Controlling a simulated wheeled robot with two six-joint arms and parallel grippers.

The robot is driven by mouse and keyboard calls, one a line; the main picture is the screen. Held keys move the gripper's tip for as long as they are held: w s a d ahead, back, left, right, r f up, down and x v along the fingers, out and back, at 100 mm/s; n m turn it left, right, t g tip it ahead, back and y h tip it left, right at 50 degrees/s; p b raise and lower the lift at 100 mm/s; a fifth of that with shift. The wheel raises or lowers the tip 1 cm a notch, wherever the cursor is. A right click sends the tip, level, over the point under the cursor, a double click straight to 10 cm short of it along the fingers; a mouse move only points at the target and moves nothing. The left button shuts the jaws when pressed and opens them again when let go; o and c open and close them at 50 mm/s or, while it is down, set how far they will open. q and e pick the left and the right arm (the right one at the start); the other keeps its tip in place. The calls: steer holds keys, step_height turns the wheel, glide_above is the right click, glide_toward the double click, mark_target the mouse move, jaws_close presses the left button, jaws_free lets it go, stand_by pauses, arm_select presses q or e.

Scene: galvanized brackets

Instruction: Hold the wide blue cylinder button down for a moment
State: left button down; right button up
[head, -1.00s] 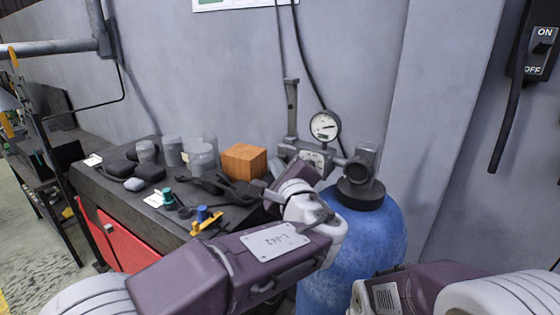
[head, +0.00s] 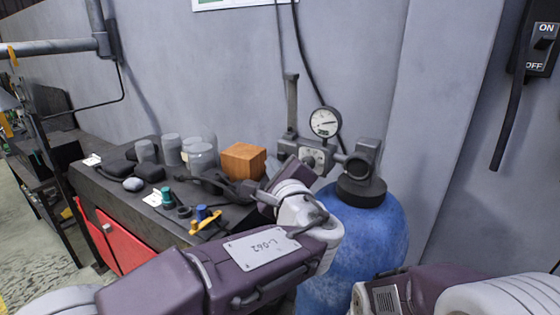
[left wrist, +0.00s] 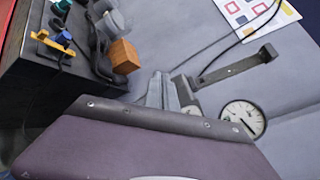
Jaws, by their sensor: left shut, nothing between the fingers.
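The blue cylinder button (head: 202,213) stands on the dark bench beside a yellow bracket. It also shows in the left wrist view (left wrist: 63,39), at the upper left. A green cylinder button (head: 166,195) stands near it. My left gripper (left wrist: 165,91) is shut and empty; its grey fingers point toward the wall and gauge, well to the right of the button. In the head view its fingers are mostly hidden behind my wrist. My right arm is at the lower right, but its gripper does not show.
A wooden block (head: 243,160), glass jars (head: 201,157) and black parts stand behind the buttons. A large blue tank (head: 365,240) stands right of the bench, near my arms.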

arm_select(q)
steer(key=s+a+b, duration=0.1)
steer(key=s, duration=0.1)
steer(key=s+a+b, duration=0.1)
steer(key=s+a, duration=0.1)
steer(key=shift+b, duration=0.35)
stand_by(0.3)
